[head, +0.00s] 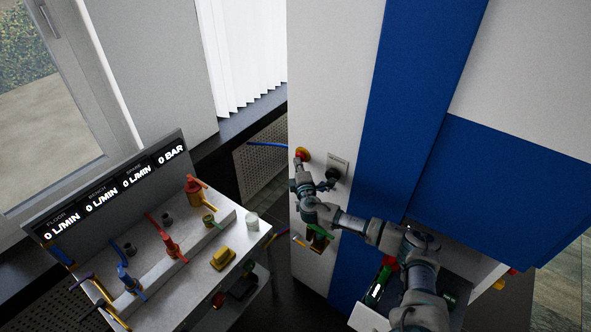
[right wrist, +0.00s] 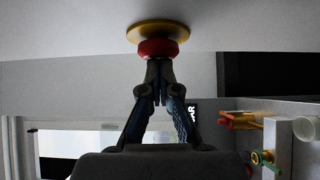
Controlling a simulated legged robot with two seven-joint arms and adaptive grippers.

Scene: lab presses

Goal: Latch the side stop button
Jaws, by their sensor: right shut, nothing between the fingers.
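The side stop button (head: 302,153) is a red knob on a yellow round base, on the side of the white cabinet panel. In the right wrist view its red head (right wrist: 158,48) sits in front of the yellow disc (right wrist: 158,28). My right gripper (head: 297,167) is shut and empty, pointing at the button. In the right wrist view its closed fingertips (right wrist: 159,68) meet the red head or sit just short of it; I cannot tell whether they press it. The fingertips hide part of the red head. My left gripper is not in view.
A grey socket plate (head: 338,165) is right beside the button. A bench with colored valves (head: 170,248) and a display panel (head: 110,190) stands at left. Green and red items lie below my right arm.

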